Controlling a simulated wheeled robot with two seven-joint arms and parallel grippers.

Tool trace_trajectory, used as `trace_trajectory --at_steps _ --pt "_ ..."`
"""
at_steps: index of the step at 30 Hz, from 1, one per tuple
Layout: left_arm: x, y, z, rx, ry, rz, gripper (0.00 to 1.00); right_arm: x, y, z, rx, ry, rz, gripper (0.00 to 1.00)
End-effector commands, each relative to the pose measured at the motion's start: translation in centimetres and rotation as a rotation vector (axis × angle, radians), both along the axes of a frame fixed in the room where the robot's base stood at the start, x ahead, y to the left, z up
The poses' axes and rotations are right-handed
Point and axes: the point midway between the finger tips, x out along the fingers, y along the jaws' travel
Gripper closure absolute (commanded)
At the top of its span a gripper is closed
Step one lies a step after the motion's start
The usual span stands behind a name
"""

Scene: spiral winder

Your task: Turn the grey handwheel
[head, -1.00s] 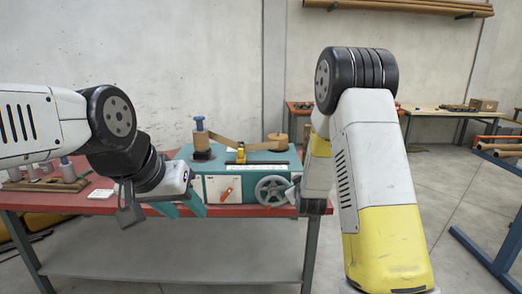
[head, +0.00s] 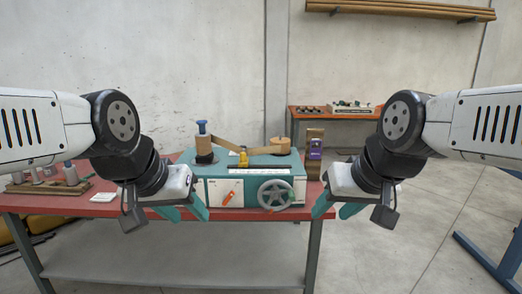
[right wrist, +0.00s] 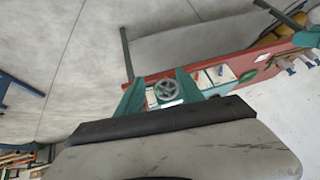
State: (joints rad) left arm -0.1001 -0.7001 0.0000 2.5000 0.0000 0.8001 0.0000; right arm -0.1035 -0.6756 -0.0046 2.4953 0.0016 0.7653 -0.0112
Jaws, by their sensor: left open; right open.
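The grey handwheel (head: 275,195) is a spoked wheel on the front right of the teal winder (head: 249,172), and nothing covers it. My right gripper (head: 336,209) is open and empty, to the right of the wheel and apart from it. In the right wrist view the handwheel (right wrist: 166,90) shows between the two teal fingers of my right gripper (right wrist: 160,90), beyond them. My left gripper (head: 185,212) is open and empty, left of the winder's front face and apart from the wheel.
The winder stands on a red-topped table (head: 240,213) with a grey lower shelf. An orange lever (head: 229,197) is left of the wheel. Spools (head: 70,174) stand at the table's left. Open floor lies at right.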

Motion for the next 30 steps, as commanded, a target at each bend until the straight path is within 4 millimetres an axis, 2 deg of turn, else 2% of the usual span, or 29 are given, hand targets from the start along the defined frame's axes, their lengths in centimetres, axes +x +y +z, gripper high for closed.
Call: trace_trajectory --at_steps 2,5,8,12,17,21,24,30 --pt "0.0 0.0 0.0 0.000 0.000 0.000 0.56 -0.6 -0.1 0.0 -0.002 0.009 -0.005 0.56" --pt "0.0 0.0 0.0 0.000 0.000 0.000 0.56 1.0 0.0 0.0 -0.007 -0.008 -0.002 0.56" --pt "0.0 0.0 0.0 0.000 0.000 0.000 0.56 5.1 0.2 0.1 -0.020 -0.063 0.010 0.56" --pt "0.0 0.0 0.0 0.000 0.000 0.000 0.56 13.1 0.6 -0.3 -0.052 -0.183 0.032 0.56" --pt "0.0 0.0 0.0 0.000 0.000 0.000 0.56 21.8 1.0 -2.0 -0.095 -0.329 0.052 0.56" --pt "0.0 0.0 0.0 0.000 0.000 0.000 0.56 28.5 1.3 -4.4 -0.140 -0.455 0.065 0.56" --pt "0.0 0.0 0.0 0.000 0.000 0.000 0.56 32.6 1.5 -6.8 -0.176 -0.542 0.070 0.56" --pt "0.0 0.0 0.0 0.000 0.000 0.000 0.56 38.7 1.8 -12.7 -0.254 -0.716 0.067 0.56"
